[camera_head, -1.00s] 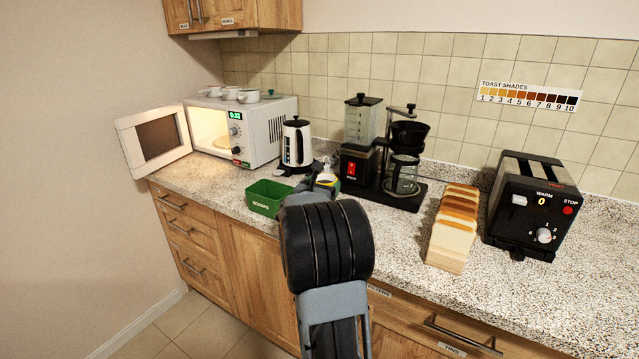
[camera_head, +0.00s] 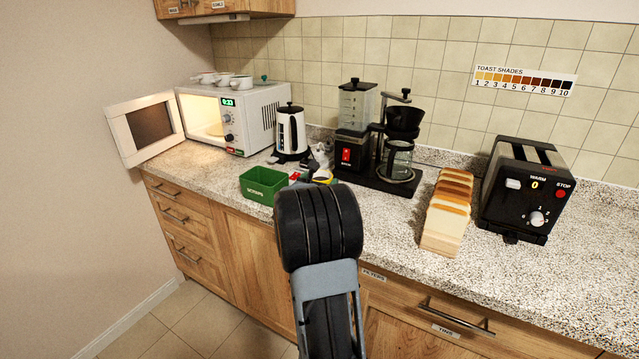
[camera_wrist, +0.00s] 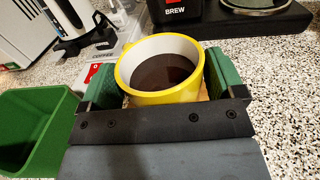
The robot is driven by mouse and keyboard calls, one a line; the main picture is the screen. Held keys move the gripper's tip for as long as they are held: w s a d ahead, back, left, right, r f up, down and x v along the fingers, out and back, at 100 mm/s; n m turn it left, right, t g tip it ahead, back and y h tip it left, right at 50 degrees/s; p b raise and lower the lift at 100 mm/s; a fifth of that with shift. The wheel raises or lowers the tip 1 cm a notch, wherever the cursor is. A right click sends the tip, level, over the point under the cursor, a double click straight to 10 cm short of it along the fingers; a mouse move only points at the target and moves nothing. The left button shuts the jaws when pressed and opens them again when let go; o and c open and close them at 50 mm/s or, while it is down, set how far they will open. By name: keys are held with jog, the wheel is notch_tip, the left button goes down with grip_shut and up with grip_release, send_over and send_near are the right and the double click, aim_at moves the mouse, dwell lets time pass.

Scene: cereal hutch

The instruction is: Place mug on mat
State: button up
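The mug (camera_wrist: 160,97) is yellow outside and white inside, with dark liquid in it, and stands upright in the wrist view. My gripper (camera_wrist: 162,80) has one green finger at each side of the mug, close against its wall, and looks shut on it. A small tan patch (camera_wrist: 204,92), perhaps the mat, shows below the mug's right side. Whether the mug touches it is hidden. In the head view my arm mostly covers the mug and mat.
A green bin (camera_head: 263,184) stands left of my gripper; it also shows in the wrist view (camera_wrist: 35,130). A kettle (camera_head: 291,132), a coffee maker (camera_head: 355,150), sliced bread (camera_head: 447,215) and a toaster (camera_head: 525,190) stand around. The microwave (camera_head: 245,118) has its door (camera_head: 146,130) open.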

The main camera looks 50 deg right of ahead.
jog(key=shift+o, duration=0.9)
